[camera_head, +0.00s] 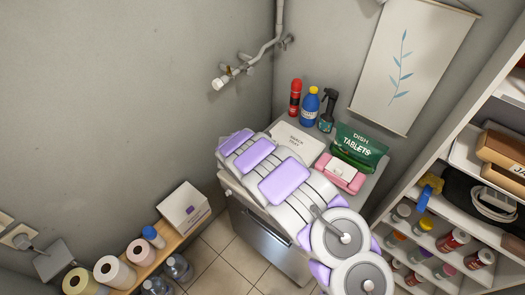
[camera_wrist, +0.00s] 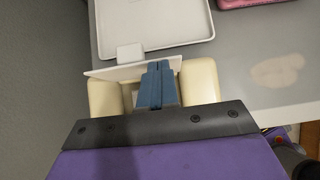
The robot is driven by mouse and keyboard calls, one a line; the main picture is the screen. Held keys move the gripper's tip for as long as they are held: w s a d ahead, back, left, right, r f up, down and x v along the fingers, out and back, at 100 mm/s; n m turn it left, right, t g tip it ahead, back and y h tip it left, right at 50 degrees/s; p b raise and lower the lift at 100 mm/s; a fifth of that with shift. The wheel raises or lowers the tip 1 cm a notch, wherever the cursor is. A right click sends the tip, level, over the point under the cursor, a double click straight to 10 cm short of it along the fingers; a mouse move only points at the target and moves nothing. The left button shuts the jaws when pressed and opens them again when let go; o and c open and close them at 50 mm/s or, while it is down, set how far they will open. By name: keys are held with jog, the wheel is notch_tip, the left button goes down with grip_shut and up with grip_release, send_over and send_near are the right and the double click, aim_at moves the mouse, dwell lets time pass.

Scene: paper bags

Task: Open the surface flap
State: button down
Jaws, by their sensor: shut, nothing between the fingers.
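My gripper (camera_wrist: 158,70) is shut and empty in the wrist view, its two blue-grey fingers pressed together. A white panel with a raised rim (camera_wrist: 150,24), which looks like the flap, lies flat on the grey top just beyond the fingertips. A small white tab (camera_wrist: 130,53) sticks out of its near edge, just left of the fingertips. A thin white strip (camera_wrist: 105,73) shows beside the fingers; I cannot tell whether they touch it. In the head view the white panel (camera_head: 297,140) with dark lettering lies on the cabinet top, partly hidden by my arm, which hides the gripper too.
A red can (camera_head: 295,98), a blue bottle (camera_head: 310,107), a spray bottle (camera_head: 328,111), a green tablet bag (camera_head: 358,148) and a pink item (camera_head: 338,174) stand behind and right of the panel. A wall is close on the left; shelves (camera_head: 450,215) stand right.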

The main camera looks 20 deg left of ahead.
jog(key=shift+w+d+r+g+p, duration=0.1)
jog(key=shift+w+d+g+p, duration=0.1)
jog(key=shift+w+p, duration=0.25)
jog(key=shift+w+d+r+g+p, duration=0.1)
jog(key=shift+w+g+p, duration=0.15)
jog(key=shift+p, duration=0.3)
jog(key=shift+w+d, duration=0.1)
jog(key=shift+w, duration=0.15)
